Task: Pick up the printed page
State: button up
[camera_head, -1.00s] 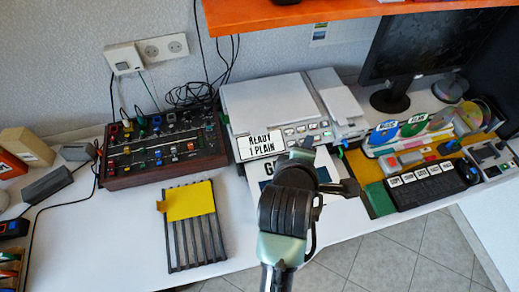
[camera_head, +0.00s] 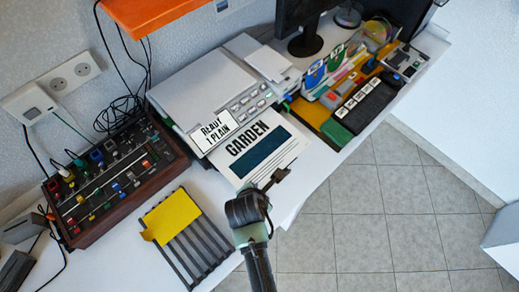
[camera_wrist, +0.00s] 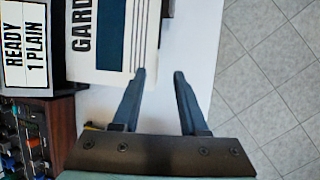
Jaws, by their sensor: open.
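The printed page (camera_head: 262,151) is white with the word GARDEN and a dark blue block. It lies in front of the printer (camera_head: 213,82), whose label reads READY 1 PLAIN. The page also shows at the top of the wrist view (camera_wrist: 112,45), partly cut off. My gripper (camera_head: 274,180) is at the page's near edge. In the wrist view its jaws (camera_wrist: 160,72) are open and empty. The left fingertip overlaps the page's edge in the picture; the right one is over bare white table. I cannot tell the height between fingers and page.
A yellow sheet (camera_head: 172,216) lies on a dark slatted rack (camera_head: 199,250) left of my gripper. A control box with knobs (camera_head: 118,182) stands further left. The table edge and tiled floor are close by.

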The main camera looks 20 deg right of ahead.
jog(key=shift+x, duration=2.65)
jog(key=shift+w+d, duration=0.1)
grip_shut()
